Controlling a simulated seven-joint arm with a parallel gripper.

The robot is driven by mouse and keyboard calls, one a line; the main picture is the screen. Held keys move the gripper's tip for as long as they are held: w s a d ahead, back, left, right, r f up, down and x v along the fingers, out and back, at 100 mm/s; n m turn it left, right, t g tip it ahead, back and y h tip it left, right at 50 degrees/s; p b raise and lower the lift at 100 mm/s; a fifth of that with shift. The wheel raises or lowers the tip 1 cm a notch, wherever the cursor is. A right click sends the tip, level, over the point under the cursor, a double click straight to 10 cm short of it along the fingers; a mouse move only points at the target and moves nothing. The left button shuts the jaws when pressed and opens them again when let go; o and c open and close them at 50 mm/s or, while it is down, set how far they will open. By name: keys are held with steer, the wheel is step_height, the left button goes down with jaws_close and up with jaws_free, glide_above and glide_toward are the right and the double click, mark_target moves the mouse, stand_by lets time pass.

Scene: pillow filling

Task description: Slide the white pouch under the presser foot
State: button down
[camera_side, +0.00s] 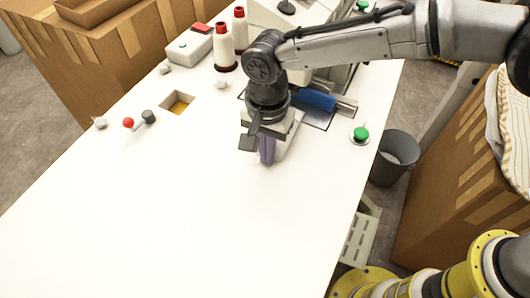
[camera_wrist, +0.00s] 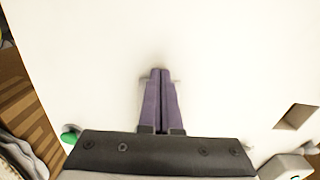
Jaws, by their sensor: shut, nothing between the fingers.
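My gripper (camera_side: 267,160) points down over the white table in the side view, in front of the sewing area. Its purple fingers are together, with nothing visible between them; they also show in the wrist view (camera_wrist: 160,72). I cannot make out the white pouch against the white table in either view. Small pale edges show on both sides of the fingers in the wrist view, but I cannot tell what they are. The presser foot is not visible; my arm covers much of the sewing machine in the side view.
A blue part (camera_side: 317,100) lies by a metal plate (camera_side: 346,107) behind my gripper. A green button (camera_side: 361,134) is to its right. The table's front is clear.

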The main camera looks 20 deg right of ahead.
steer(key=shift+w+d, duration=1)
steer(key=shift+w, duration=0.15)
steer(key=shift+s, duration=0.1)
steer(key=shift+s+a, duration=0.2)
steer(key=shift+a, duration=0.05)
steer(key=shift+s+a+r, duration=0.3)
steer(key=shift+s+a, duration=0.3)
steer(key=shift+s, duration=0.05)
steer(key=shift+s+a+r, duration=0.25)
steer(key=shift+s+a, duration=0.35)
step_height(320, 180, up, 9)
steer(key=shift+d, duration=0.1)
